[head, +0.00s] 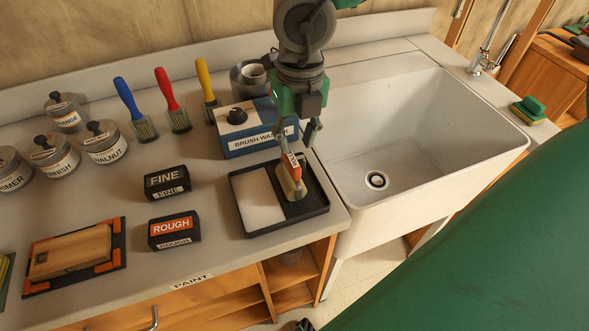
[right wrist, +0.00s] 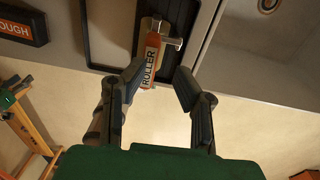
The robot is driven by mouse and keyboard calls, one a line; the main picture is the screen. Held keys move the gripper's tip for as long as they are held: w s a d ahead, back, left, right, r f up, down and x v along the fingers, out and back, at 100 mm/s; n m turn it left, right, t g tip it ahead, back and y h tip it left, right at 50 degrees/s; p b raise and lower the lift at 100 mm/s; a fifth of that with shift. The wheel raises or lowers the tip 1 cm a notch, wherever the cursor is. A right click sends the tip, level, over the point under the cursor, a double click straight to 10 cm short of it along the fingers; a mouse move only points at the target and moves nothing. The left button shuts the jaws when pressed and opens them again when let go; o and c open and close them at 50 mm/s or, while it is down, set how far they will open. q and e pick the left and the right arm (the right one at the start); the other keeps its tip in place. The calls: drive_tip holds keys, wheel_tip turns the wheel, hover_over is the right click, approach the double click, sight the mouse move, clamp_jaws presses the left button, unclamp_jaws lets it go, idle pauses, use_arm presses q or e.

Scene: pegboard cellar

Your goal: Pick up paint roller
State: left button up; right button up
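The paint roller (head: 291,177) has an orange-red handle and a pale head, and rests in the black paint tray (head: 241,214) on the counter. In the right wrist view the roller (right wrist: 151,58) shows its "ROLLER" label, with the handle pointing towards my fingers. My right gripper (head: 295,138) hangs above the back of the tray, close to the handle. In the right wrist view my right gripper (right wrist: 160,79) has its fingers spread, with the handle end near the gap between the tips. I see no grip on it. My left gripper is not visible.
A blue brush washer box (head: 240,140) stands just behind the tray. The white sink (head: 420,120) is to the right. FINE (head: 166,181) and ROUGH (head: 173,230) blocks lie to the left. Paint cans and several brushes stand farther back left.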

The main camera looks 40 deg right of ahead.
sight(294, 156)
drive_tip(key=shift+d+f, duration=0.15)
drive_tip(key=shift+f, duration=0.45)
drive_tip(key=a+f, duration=0.2)
drive_tip(key=f, duration=0.1)
drive_tip(key=a+f+b, duration=0.1)
drive_tip(key=shift+f, duration=0.35)
drive_tip(key=shift+s+d, duration=0.2)
drive_tip(key=shift+d, duration=0.35)
drive_tip(key=shift+d+f, duration=0.1)
drive_tip(key=shift+d, duration=0.35)
clamp_jaws()
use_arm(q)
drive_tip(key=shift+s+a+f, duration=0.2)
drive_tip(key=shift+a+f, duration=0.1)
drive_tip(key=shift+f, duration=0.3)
use_arm(e)
drive_tip(key=shift+a, duration=0.15)
